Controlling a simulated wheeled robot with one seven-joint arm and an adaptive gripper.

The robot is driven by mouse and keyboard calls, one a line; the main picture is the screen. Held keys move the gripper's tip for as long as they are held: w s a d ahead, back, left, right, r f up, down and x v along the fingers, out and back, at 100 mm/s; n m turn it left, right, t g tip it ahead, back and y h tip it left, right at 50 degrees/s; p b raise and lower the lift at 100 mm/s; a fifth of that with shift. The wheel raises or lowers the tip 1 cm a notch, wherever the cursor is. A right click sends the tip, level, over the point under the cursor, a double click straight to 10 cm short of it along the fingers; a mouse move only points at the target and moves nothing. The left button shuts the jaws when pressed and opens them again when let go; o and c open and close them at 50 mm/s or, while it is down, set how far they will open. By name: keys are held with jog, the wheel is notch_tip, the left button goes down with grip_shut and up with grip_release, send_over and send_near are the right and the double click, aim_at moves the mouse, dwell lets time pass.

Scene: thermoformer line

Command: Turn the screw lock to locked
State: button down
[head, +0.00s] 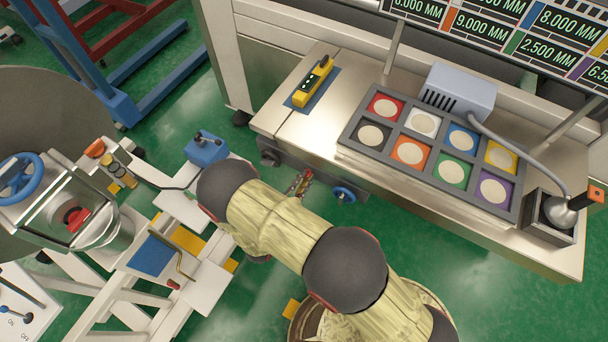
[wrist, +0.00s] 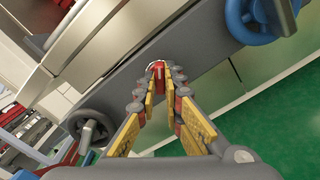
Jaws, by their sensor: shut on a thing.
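The screw lock (wrist: 157,66) appears as a small red and pale piece at my fingertips in the wrist view, on the grey rail; its shape and turn are mostly hidden. My gripper (wrist: 158,74) points at the rail with its fingers closed in around this piece. In the head view my gripper (head: 301,183) is small, just below the bench's front edge, and the lock cannot be made out there. Whether it stands at locked cannot be read.
A blue handwheel (head: 343,194) sits right of my gripper; it also shows in the wrist view (wrist: 260,22). A dark handwheel (wrist: 90,127) is at the left. The bench above holds a tray (head: 345,150) of coloured squares. Green floor lies below.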

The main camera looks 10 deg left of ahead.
jog(key=shift+d, duration=0.1)
dwell(0.3)
jog(key=shift+f+n+p, duration=0.1)
jog(key=shift+n+p, duration=0.7)
jog(key=shift+n, duration=0.7)
jog(key=n+p, duration=0.1)
jog(key=n, duration=0.1)
jog(key=shift+n, duration=0.3)
jog(key=c, duration=1.8)
grip_release()
jog(key=shift+c, duration=0.2)
